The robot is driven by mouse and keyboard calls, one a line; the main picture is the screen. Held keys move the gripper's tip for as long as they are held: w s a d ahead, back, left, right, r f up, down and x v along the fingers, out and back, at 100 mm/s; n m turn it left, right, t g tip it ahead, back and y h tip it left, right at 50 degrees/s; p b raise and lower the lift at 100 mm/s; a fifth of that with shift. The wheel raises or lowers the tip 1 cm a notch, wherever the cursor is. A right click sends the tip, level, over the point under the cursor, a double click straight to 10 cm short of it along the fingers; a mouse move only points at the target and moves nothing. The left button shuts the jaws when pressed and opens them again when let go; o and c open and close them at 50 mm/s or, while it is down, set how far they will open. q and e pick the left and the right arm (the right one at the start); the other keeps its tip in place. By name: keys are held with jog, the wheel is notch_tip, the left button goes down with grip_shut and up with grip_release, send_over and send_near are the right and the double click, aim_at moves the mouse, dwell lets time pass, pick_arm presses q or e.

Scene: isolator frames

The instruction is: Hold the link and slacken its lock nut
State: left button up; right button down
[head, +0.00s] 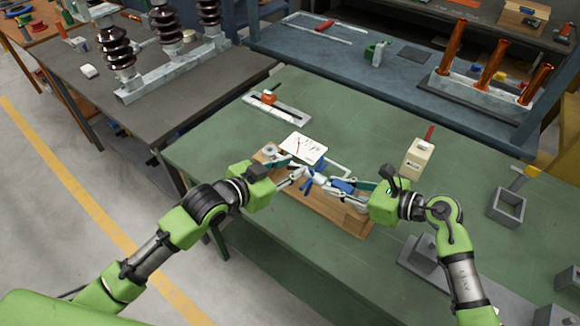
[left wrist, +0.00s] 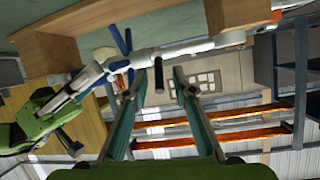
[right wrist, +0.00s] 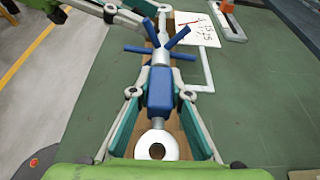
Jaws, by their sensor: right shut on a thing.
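The link is a pale rod with a blue block body (right wrist: 162,92) and a round eye at its near end (right wrist: 157,146). Its lock nut, a hub with several blue spokes (right wrist: 160,44), sits on the rod beyond the body. My right gripper (head: 345,186) is shut on the blue body, with a finger on each side in the right wrist view. My left gripper (head: 292,178) is open at the link's far end.
A wooden stand (head: 335,215) lies under the link on the green table (head: 375,125). A white card with red marks (head: 303,148) is just behind. A cream box (head: 417,158) and a grey open box (head: 507,206) stand to the right. The table behind the card is mostly clear.

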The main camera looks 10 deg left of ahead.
pick_arm(q)
jog(key=v, duration=1.2)
pick_arm(e)
jog(key=c, duration=1.8)
grip_release()
